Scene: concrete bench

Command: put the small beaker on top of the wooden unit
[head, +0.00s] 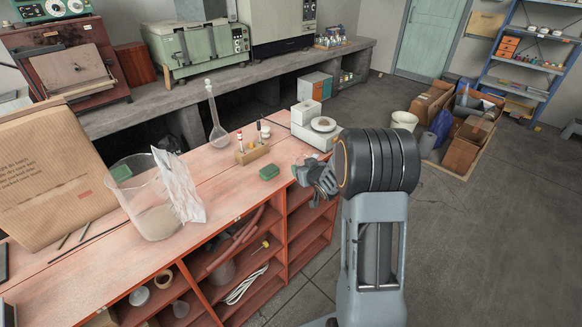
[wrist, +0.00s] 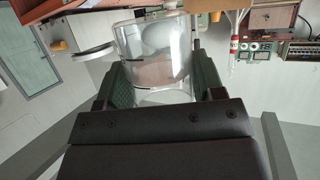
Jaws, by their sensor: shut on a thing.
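The small beaker (wrist: 150,70) is clear glass and sits between the two dark finger pads of my gripper (wrist: 163,82) in the wrist view. The gripper is shut on it. In the head view my gripper (head: 316,178) is at the right end of the reddish wooden unit (head: 285,217), close to its edge; the beaker cannot be made out clearly there. The wooden unit has a flat pale-red top and open shelves below. I cannot tell the exact gap between beaker and top.
Bare top shows between sponge and large beaker. Boxes (head: 461,155) lie on the floor.

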